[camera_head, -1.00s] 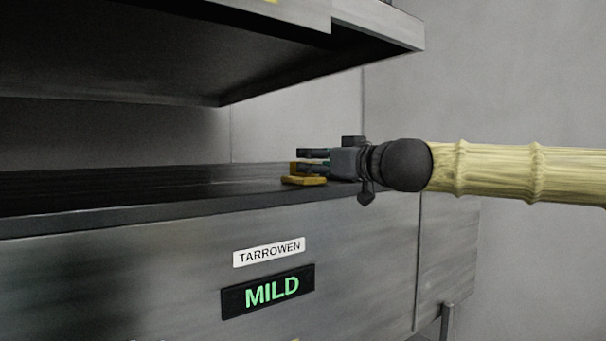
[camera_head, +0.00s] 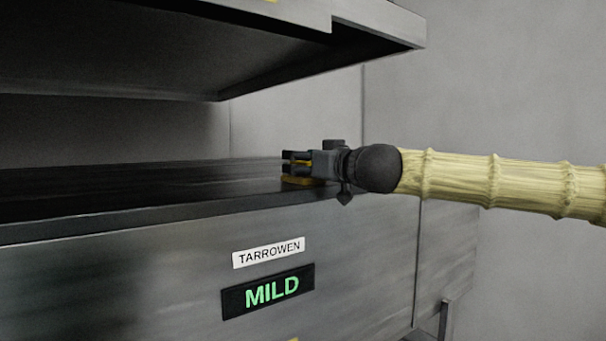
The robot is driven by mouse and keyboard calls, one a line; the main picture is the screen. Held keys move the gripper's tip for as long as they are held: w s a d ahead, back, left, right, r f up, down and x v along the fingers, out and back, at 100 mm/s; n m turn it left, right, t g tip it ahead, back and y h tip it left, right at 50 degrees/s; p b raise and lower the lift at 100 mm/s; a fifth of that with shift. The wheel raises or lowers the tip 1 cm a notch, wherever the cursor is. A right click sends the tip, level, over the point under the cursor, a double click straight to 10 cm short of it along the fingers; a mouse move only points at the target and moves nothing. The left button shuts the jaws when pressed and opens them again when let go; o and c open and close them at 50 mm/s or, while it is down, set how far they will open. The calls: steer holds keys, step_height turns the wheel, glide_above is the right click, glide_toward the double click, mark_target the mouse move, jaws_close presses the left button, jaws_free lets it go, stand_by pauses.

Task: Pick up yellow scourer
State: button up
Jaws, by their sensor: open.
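The yellow scourer (camera_head: 298,181) lies on the dark worktop near its right end, close to the front edge. My gripper (camera_head: 290,163) reaches in from the right, nearly level, and its fingers are around the upper part of the scourer. A yellow strip of it shows between the dark fingers, and a lower yellow part shows under them. The fingers are open. They hide much of the scourer, and I cannot tell whether they touch it.
The dark worktop (camera_head: 120,195) is clear to the left. A metal hood (camera_head: 377,32) overhangs it from above. The metal front below bears a white TARROWEN label (camera_head: 268,253) and a green-lit MILD sign (camera_head: 267,291). A grey wall stands behind.

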steer(key=c, duration=1.1)
